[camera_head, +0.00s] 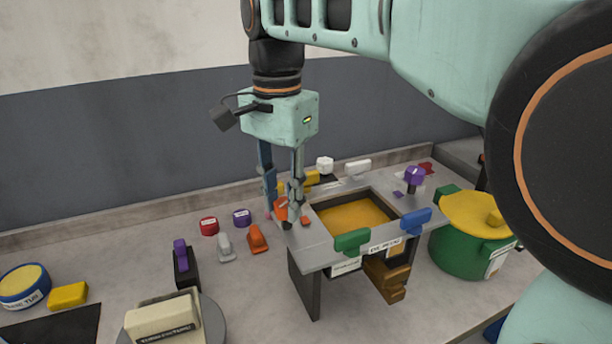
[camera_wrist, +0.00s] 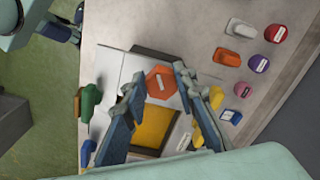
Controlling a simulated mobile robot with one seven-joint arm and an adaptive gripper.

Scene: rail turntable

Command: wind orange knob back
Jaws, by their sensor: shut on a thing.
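The orange knob (camera_head: 281,209) sits at the left corner of the grey raised stand (camera_head: 317,256). In the wrist view the orange knob (camera_wrist: 160,81) shows as a faceted top with a white label. My gripper (camera_head: 284,213) points down over that corner, with its fingers on either side of the knob. The fingers partly hide the knob in the head view. The stand has a square opening with a yellow-orange panel (camera_head: 352,214) inside.
A green handle (camera_head: 352,242), a blue handle (camera_head: 415,221) and a purple knob (camera_head: 414,176) are on the stand. A green pot (camera_head: 463,252) with a yellow lid stands to its right. Small red, purple, grey and orange pieces lie to its left.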

